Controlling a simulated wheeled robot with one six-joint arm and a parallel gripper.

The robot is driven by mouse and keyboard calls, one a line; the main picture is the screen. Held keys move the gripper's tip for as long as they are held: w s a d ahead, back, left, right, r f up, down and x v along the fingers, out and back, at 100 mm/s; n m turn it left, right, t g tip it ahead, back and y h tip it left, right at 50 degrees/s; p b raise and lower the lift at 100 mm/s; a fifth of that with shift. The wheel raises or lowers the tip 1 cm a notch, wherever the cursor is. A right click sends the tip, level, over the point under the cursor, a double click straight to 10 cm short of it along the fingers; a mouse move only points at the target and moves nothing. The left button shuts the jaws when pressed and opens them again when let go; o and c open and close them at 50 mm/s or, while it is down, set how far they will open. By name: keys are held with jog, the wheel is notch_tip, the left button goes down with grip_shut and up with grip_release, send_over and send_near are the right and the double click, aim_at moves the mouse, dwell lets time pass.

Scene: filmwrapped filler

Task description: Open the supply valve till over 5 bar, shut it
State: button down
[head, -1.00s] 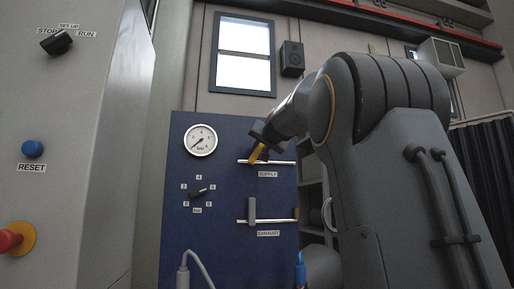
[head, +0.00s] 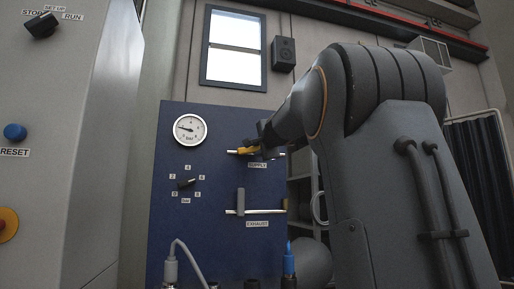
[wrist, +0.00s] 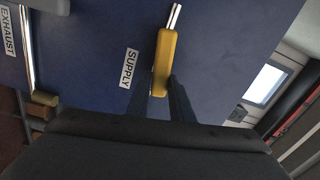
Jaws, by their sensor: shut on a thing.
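The yellow supply valve handle (head: 248,150) lies nearly along its pipe on the blue panel (head: 170,235), above the SUPPLY label. In the wrist view the handle (wrist: 163,62) lines up with the bright pipe stub. My gripper (wrist: 160,84) is shut on the handle, with a dark finger on each side of it; it also shows in the head view (head: 262,143). The round white gauge (head: 190,129) has its needle pointing left and slightly up, clearly below 5 bar; the exact value is too small to read.
The grey exhaust valve handle (head: 241,202) stands upright across its pipe below. A selector knob (head: 187,183) is left of it. A grey cabinet (head: 95,150) with a blue RESET button (head: 15,132) stands at left. Hose connectors (head: 289,262) rise at the bottom.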

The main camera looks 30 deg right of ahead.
jog(key=shift+f+m, duration=0.4)
jog(key=shift+m, duration=0.3)
jog(key=c, duration=1.6)
grip_release()
jog(key=shift+o, duration=0.2)
jog(key=shift+s, duration=0.1)
jog(key=b+v, duration=0.1)
jog(key=v, duration=0.6)
jog(key=shift+s+b, duration=0.35)
jog(key=shift+a, duration=0.1)
